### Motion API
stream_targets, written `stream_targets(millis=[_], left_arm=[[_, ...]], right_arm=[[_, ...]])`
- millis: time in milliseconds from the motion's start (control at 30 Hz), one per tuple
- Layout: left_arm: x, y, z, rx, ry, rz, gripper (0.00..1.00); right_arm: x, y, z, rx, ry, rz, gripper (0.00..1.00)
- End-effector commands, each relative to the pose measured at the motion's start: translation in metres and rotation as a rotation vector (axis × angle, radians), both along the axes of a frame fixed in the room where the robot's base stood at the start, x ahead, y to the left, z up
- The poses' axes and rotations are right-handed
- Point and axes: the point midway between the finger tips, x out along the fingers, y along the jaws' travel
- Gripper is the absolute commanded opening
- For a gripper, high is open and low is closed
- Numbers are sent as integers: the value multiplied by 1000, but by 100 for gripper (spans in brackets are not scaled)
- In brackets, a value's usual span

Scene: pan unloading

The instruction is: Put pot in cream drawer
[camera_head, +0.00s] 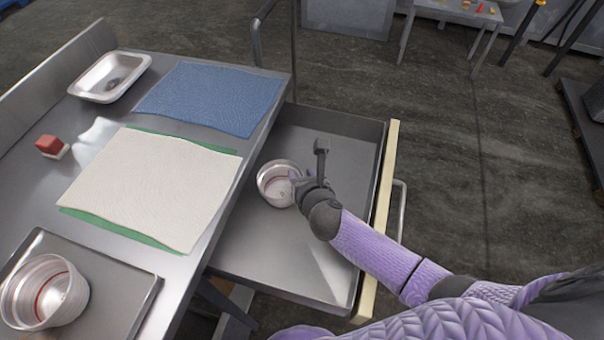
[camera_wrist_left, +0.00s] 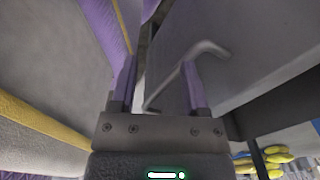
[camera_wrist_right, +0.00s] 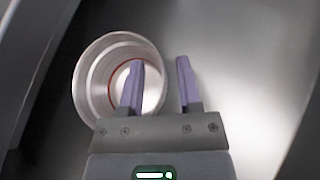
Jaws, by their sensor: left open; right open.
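A metal pot (camera_head: 279,184) with a red line inside stands upright on the floor of the open drawer (camera_head: 240,245), whose front edge is cream (camera_head: 383,200). My right gripper (camera_head: 297,180) is at the pot's right side. In the right wrist view the gripper (camera_wrist_right: 160,85) is open, with its left finger over the pot's opening and its right finger outside the pot (camera_wrist_right: 88,85). A second, similar pot (camera_head: 45,292) stands on a tray at the table's near left. My left gripper (camera_wrist_left: 155,85) is open and empty, with a grey bar handle (camera_wrist_left: 190,70) beyond its fingers.
The metal table (camera_head: 195,145) holds a cream cloth (camera_head: 150,190) over a green one, a blue cloth (camera_head: 210,97), a small sink-like pan (camera_head: 110,77) and a red-and-white block (camera_head: 50,146). The tray (camera_head: 110,310) has bare room. The drawer floor around the pot is clear.

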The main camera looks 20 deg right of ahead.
Motion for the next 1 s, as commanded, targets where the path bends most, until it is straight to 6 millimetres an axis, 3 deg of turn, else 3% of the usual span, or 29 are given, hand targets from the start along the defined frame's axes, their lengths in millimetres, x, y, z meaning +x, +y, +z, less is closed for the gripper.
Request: stream_targets(millis=[167,600,733,1000], left_arm=[[1,0,8,0,-2,0,59],[6,-2,50,1,-13,0,59],[6,-3,52,0,-12,3,59],[6,-5,51,-4,-11,5,59]], right_arm=[[-8,0,9,-1,1,1,43],[-94,1,57,-1,1,0,43],[-103,1,61,0,-1,0,43],[-105,1,61,0,-1,0,43]])
